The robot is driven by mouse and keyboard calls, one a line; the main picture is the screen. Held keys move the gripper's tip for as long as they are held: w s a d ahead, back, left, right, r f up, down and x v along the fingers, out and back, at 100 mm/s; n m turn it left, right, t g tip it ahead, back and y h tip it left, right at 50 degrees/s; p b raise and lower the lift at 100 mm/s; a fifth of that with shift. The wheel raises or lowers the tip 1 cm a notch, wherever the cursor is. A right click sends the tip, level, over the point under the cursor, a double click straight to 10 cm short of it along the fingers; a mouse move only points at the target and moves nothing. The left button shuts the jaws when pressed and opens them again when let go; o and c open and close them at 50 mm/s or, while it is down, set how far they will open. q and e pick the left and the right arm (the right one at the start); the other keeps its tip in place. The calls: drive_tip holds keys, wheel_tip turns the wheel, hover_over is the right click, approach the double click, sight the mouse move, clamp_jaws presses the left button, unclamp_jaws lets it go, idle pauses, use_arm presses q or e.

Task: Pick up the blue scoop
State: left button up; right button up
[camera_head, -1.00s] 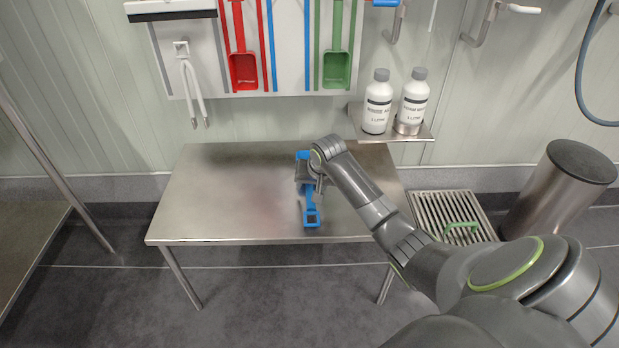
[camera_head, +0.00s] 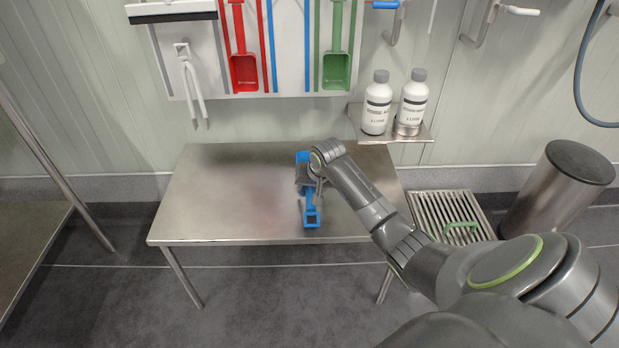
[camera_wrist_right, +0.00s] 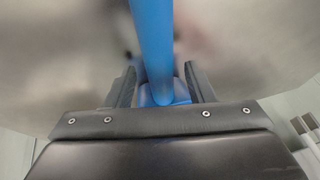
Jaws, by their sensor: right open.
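The blue scoop (camera_head: 311,217) lies on the steel table (camera_head: 215,215), its lower end toward the table's front edge. Its middle is partly hidden by my right gripper (camera_head: 308,189), which is over it. In the right wrist view the blue handle (camera_wrist_right: 154,45) runs between the two dark fingers of my right gripper (camera_wrist_right: 162,88). The fingers stand apart on either side of the blue part, and the gripper is open. My left gripper is not in view.
A red scoop (camera_head: 244,72) and a green scoop (camera_head: 337,70) hang on the wall board. Two white bottles (camera_head: 377,105) stand on a small shelf (camera_head: 423,134) behind the table. A floor grate (camera_head: 428,207) and a steel bin (camera_head: 560,190) are at the right. The table's left half is clear.

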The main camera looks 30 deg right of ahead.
drive_tip(key=shift+c, duration=0.4)
clamp_jaws()
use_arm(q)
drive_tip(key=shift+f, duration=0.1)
